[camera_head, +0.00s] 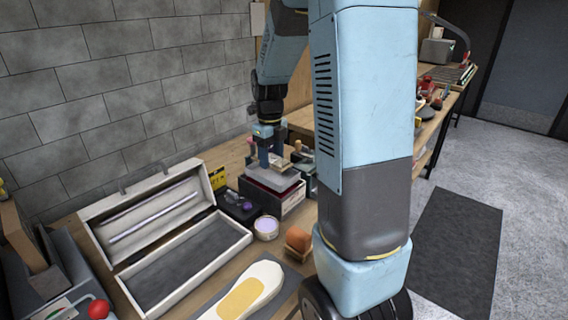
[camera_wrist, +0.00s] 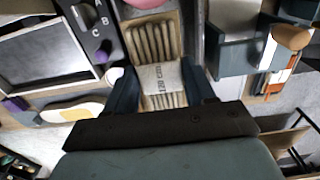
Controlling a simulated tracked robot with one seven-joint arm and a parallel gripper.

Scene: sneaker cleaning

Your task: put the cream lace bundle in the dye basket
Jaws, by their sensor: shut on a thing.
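My gripper (camera_head: 272,161) is shut on the cream lace bundle, above a low box at the back of the bench. In the wrist view my gripper (camera_wrist: 161,88) has one dark finger on each side of the cream lace bundle (camera_wrist: 153,42). The bundle is several parallel cords with a pale printed paper band around the middle. In the head view only a small pale part of the bundle (camera_head: 282,164) shows between the fingers. I cannot pick out the dye basket with certainty in either view.
The low box (camera_head: 291,199) has a grey and red top. An open wooden case (camera_head: 190,262), a small lilac tub (camera_head: 266,228), a brown brush (camera_head: 298,240) and a cream sole (camera_head: 246,293) are nearer. A grey divided holder (camera_wrist: 236,55) stands at right in the wrist view.

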